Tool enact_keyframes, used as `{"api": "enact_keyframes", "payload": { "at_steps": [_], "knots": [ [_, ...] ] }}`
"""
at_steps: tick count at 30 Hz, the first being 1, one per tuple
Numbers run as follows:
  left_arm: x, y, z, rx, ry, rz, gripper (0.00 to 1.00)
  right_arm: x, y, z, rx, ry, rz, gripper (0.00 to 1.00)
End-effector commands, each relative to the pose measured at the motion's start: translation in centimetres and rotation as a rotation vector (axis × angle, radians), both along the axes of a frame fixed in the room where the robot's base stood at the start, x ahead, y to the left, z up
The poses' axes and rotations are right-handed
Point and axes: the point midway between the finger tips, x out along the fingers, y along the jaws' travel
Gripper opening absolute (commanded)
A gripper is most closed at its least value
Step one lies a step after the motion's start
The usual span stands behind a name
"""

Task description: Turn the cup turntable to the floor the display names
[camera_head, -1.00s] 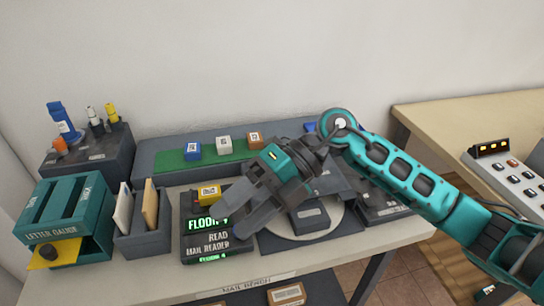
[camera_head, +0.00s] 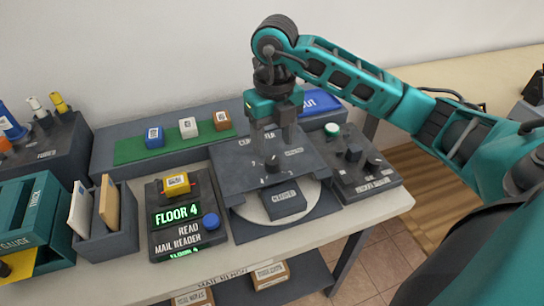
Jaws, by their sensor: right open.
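The mail reader's display (camera_head: 177,214) reads "FLOOR 4" in green. A yellow parcel (camera_head: 175,183) sits on top of the reader (camera_head: 160,245). To its right is the turntable unit, with a pale round disc (camera_head: 313,190) partly under a dark square cover (camera_head: 232,166). The cover carries small white marks and a dark knob (camera_head: 272,164). A dark block (camera_head: 284,198) with a light label sits on the disc at the front. My right gripper (camera_head: 273,145) points down over the cover, fingers apart and empty, just behind the knob. Contact cannot be told. My left gripper is not in view.
A panel (camera_head: 352,185) with knobs and a green button stands right of the turntable. Blue, white and orange parcels (camera_head: 188,128) rest on a green strip behind. A letter holder (camera_head: 105,235) stands left of the reader. Boxes (camera_head: 270,275) sit on a lower shelf.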

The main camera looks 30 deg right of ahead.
Motion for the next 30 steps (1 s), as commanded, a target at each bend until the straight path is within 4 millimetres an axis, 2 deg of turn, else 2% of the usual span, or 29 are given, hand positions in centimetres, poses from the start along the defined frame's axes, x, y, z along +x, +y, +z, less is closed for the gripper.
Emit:
{"api": "enact_keyframes", "payload": {
  "at_steps": [3,9,20,23,30],
  "knots": [
    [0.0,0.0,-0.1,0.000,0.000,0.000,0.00,-0.1,0.1,-2.4,0.000,0.004,0.001,0.59],
    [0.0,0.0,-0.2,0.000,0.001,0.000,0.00,0.0,0.1,-4.7,0.002,0.001,0.002,0.59],
    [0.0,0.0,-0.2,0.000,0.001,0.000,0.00,0.0,0.1,-5.4,0.001,-0.001,0.003,0.59],
    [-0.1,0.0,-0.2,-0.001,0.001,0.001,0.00,0.0,0.1,-5.3,0.001,-0.001,0.003,0.52],
    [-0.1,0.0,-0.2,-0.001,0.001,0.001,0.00,0.0,0.1,-5.3,0.001,-0.001,0.003,0.29]
  ]
}}
